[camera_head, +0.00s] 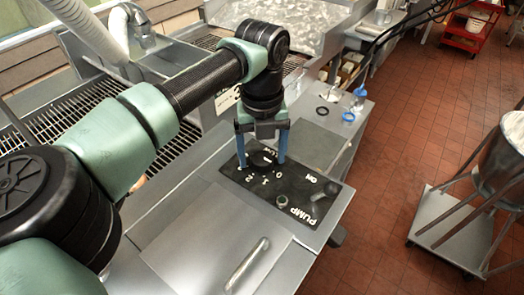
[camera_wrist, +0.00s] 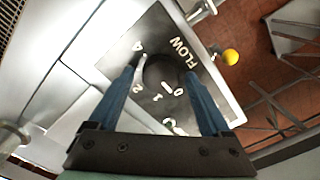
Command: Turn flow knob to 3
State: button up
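The flow knob (camera_head: 263,159) is a round black dial on a black control plate (camera_head: 318,190) with white lettering. In the wrist view the knob (camera_wrist: 165,72) has the marks 0, 1, 2 and 4 visible around it; the 3 is not visible, perhaps behind a finger. A short white line on the knob's near side points between 0 and 1. My gripper (camera_head: 262,158) points down over the plate with its blue fingers on either side of the knob. In the wrist view the fingers (camera_wrist: 161,70) stand apart, with a gap visible at the left finger.
A small pump control (camera_head: 282,201) sits nearby on the same plate, by the PUMP lettering. A metal lid with a handle (camera_head: 248,262) lies in front. A bottle (camera_head: 359,98), a blue ring (camera_head: 348,117) and a black ring (camera_head: 322,111) lie behind.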

jog(key=c, duration=1.2)
jog(key=shift+m, duration=0.3)
jog(key=m+b, duration=0.1)
jog(key=m, duration=0.5)
jog(key=shift+w, duration=0.1)
jog(key=m, duration=0.6)
jog(key=shift+m+b, duration=0.4)
jog(key=m, duration=0.7)
jog(key=shift+r, duration=0.1)
jog(key=m, duration=0.6)
jog(key=shift+m, duration=0.3)
